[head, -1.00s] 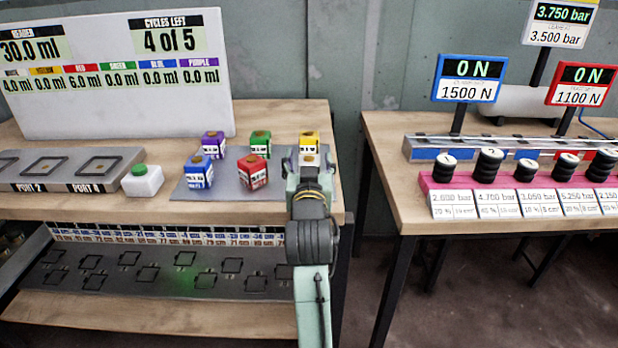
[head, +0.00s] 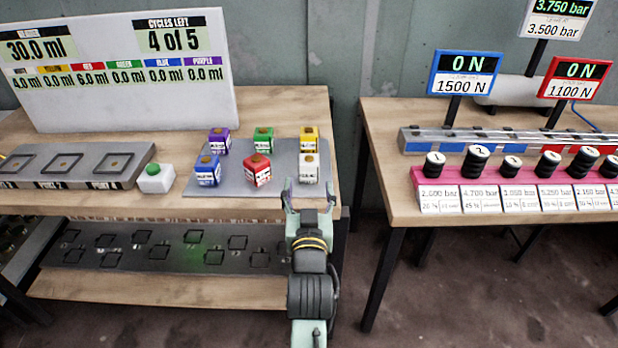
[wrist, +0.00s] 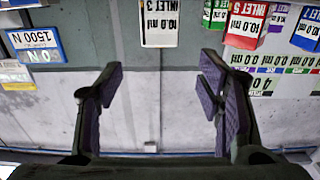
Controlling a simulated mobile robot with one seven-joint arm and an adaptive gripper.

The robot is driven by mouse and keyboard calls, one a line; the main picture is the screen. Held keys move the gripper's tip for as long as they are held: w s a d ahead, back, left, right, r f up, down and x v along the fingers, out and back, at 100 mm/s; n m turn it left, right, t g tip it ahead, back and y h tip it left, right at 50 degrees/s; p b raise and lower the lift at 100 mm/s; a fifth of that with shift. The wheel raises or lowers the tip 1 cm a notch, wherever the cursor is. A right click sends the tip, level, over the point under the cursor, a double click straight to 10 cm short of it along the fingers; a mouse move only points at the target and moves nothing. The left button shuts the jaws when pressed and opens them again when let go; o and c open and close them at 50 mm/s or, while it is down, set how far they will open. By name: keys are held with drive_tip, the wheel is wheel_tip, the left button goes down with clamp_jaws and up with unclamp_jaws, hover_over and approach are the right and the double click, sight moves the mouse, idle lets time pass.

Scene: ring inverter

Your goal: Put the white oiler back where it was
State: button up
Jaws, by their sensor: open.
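The white oiler (head: 309,168) stands upright on the grey tray (head: 232,186), at its front right corner, just in front of the yellow oiler (head: 309,138). My gripper (head: 308,195) is open and empty on the near side of the white oiler, with a gap between them. In the wrist view the picture is upside down. There the white oiler (wrist: 160,25), labelled INLET 3 and 10.0 ml, shows at the top, beyond and between the spread fingers (wrist: 162,78).
Red (head: 257,170), blue (head: 207,170), green (head: 263,140) and purple (head: 219,140) oilers share the tray. A green-topped white block (head: 156,178) stands left, beside the port block (head: 75,167). A second table (head: 410,205) stands right, across a gap.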

drive_tip(key=shift+s+p, duration=0.4)
drive_tip(key=shift+p, duration=0.1)
